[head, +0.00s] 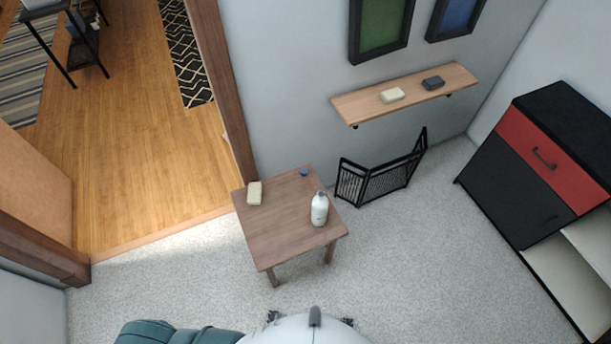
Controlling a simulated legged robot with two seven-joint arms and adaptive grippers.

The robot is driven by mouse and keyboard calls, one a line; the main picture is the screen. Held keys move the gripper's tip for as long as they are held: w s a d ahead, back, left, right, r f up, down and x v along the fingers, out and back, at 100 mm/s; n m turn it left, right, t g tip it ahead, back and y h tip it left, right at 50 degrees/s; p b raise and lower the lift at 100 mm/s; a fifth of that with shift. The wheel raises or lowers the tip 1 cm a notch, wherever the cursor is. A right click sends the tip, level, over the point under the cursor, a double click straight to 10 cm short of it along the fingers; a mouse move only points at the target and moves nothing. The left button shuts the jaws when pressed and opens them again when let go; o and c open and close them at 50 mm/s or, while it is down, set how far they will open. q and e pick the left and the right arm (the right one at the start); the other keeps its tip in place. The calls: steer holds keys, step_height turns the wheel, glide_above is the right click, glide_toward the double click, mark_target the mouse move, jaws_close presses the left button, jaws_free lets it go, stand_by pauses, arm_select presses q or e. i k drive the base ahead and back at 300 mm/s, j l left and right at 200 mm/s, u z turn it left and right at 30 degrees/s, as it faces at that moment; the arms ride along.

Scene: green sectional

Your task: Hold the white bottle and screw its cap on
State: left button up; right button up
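The white bottle (319,210) stands upright on a small wooden table (277,240), near its right edge. The bottle's top looks dark and narrow, but is too small to make out clearly. Neither of my grippers can be made out; only a white rounded part of my own body shows at the bottom edge.
A cream block (254,193) lies on the table's left side. A wall shelf (405,94) holds two small blocks. A black folding screen (382,180) stands behind the table. A black and red cabinet (545,160) is at the right.

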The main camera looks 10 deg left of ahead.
mark_target(320, 206)
steer(key=u, duration=0.3)
steer(key=i+l+u, duration=0.2)
steer(key=l+u, duration=0.15)
steer(key=l, duration=0.3)
steer(key=i+l+u, duration=0.2)
steer(key=l, duration=0.15)
steer(key=l+u, duration=0.2)
steer(key=l, duration=0.2)
steer(key=i, duration=0.05)
